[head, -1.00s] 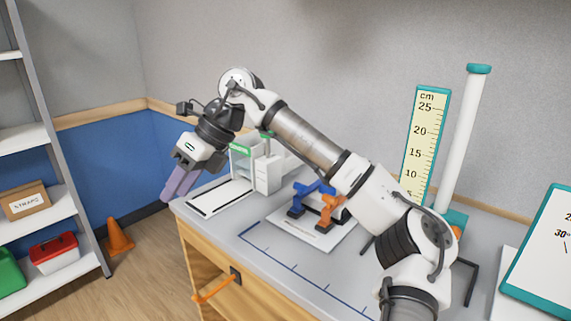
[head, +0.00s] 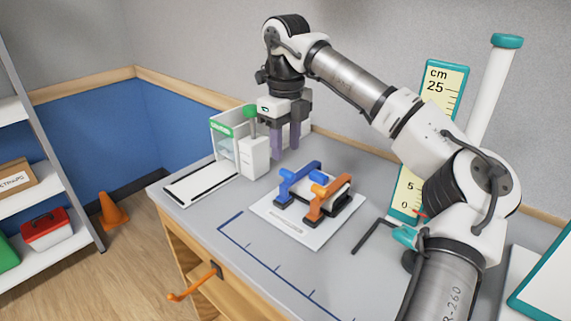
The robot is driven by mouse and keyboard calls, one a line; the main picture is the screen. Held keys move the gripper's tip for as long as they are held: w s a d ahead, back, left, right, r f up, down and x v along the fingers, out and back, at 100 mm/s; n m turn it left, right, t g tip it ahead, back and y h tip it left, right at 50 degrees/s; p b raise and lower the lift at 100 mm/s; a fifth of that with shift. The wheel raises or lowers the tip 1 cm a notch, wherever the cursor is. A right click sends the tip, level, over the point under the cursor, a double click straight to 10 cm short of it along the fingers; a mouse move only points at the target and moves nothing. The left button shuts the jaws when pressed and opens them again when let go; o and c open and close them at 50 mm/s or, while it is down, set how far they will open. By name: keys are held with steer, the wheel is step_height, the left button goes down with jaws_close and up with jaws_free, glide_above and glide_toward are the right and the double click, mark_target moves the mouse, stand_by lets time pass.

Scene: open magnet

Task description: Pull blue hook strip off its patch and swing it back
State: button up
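A blue strip (head: 297,179) stands like a raised bar with dark feet on a white board (head: 278,213) on the bench. An orange strip (head: 327,203) of similar shape stands beside it, to the right. A small blue piece (head: 319,177) shows between them; I cannot tell which part it belongs to. My gripper (head: 286,152) points down, above and behind the blue strip, apart from it. Its two purple fingers are separated with nothing between them. Patches under the strips are too small to make out.
A white unit with a green sign (head: 222,130) stands left of my gripper, close to it. A white plate with black edges (head: 200,185) lies at the left. A centimetre scale (head: 443,85) and a white post (head: 487,95) stand at the right.

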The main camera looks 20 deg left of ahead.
mark_target(285, 170)
step_height(285, 170, down, 6)
steer(key=shift+r, duration=0.1)
steer(key=shift+c, duration=0.4)
jaws_close()
